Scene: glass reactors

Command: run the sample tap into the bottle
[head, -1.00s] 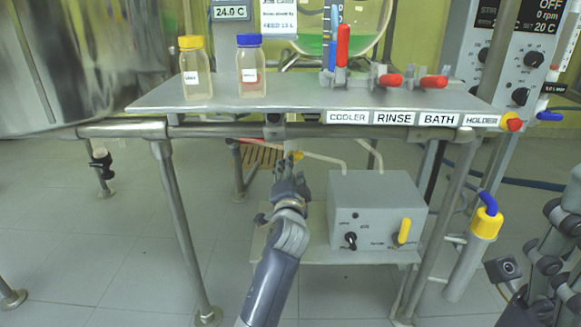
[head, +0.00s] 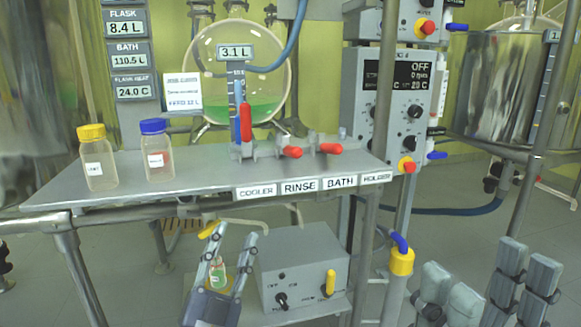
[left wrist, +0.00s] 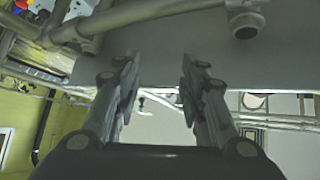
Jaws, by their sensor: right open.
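My left gripper (head: 236,231) is below the front edge of the upper shelf, its two fingers apart and pointing up. The left wrist view shows the same open fingers (left wrist: 158,65) with nothing clearly held between them. A yellow tap handle (head: 208,229) shows under the shelf, just left of the fingertips. A small bottle with green contents (head: 217,274) shows between the fingers, partly hidden by them; I cannot tell whether they touch it. A round pipe end (left wrist: 245,24) shows at the upper right of the left wrist view. My right gripper (head: 486,285) is open at the lower right.
The upper shelf (head: 215,172) carries a yellow-capped bottle (head: 98,163), a blue-capped bottle (head: 157,157) and red-handled valves (head: 246,122). A grey box (head: 305,262) stands right of my left gripper. A flask (head: 265,65) with green liquid stands behind. A table leg (head: 80,275) is at left.

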